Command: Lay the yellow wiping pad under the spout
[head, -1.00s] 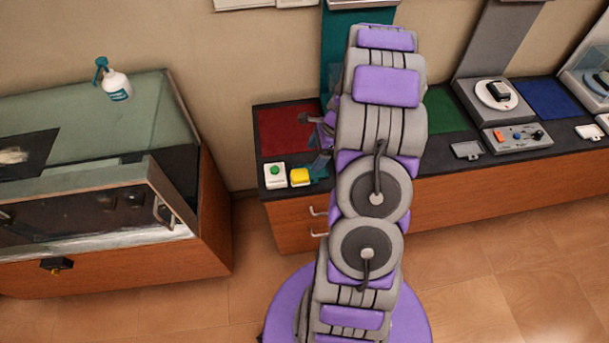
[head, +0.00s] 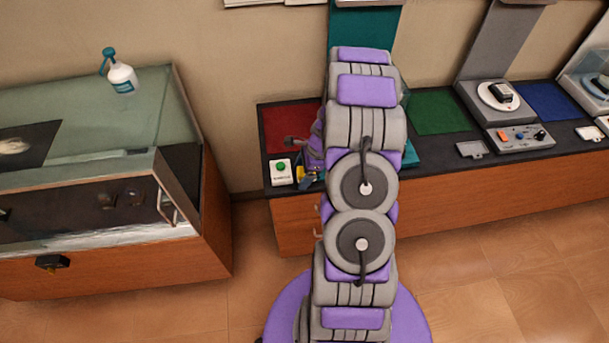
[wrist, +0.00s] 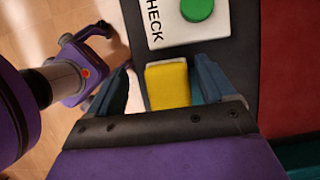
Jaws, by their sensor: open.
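The yellow wiping pad (head: 300,172) lies on the dark counter, mostly hidden by my gripper (head: 308,179) in the head view. In the wrist view the pad (wrist: 168,85) sits between the two blue fingers of my gripper (wrist: 163,66). The fingers are open, with a gap at the left finger; the right finger is very close to the pad, and I cannot tell if it touches. A white bottle (head: 123,79) with a teal pump top and spout (head: 106,60) stands on the glass case at the left. The spout points left, over the glass top.
A white box with a green button (head: 281,172) is beside the pad; the wrist view shows "CHECK" on it (wrist: 160,25). A red mat (head: 287,128) lies behind. The glass case (head: 120,120) stands left, across a floor gap (head: 245,225). Its top around the bottle is mostly clear.

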